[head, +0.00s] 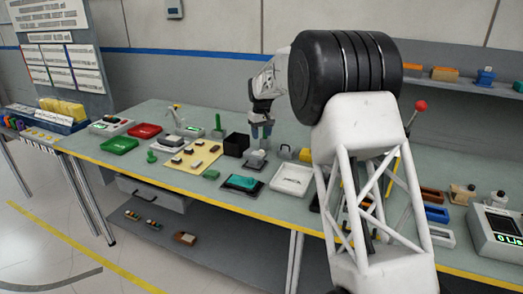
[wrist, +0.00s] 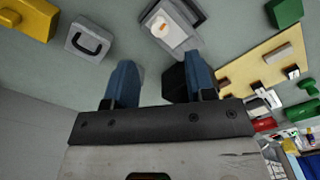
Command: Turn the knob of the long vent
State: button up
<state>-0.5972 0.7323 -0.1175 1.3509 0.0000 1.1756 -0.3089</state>
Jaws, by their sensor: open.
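My gripper (head: 262,136) is open and empty above the middle of the bench. Its two blue fingers stand apart in the wrist view (wrist: 161,68). A small grey unit (head: 256,159) sits on the bench just below and in front of it. The fingers appear to touch neither.
A black box (head: 236,145) stands close to the gripper. A tan board with small parts (head: 190,158), a teal part on a dark pad (head: 241,183) and a white tray (head: 291,179) surround the spot. A yellow block (wrist: 30,18) lies nearby.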

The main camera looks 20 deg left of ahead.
aim_at(261, 151)
jog(key=shift+f, duration=0.1)
jog(key=shift+f, duration=3.85)
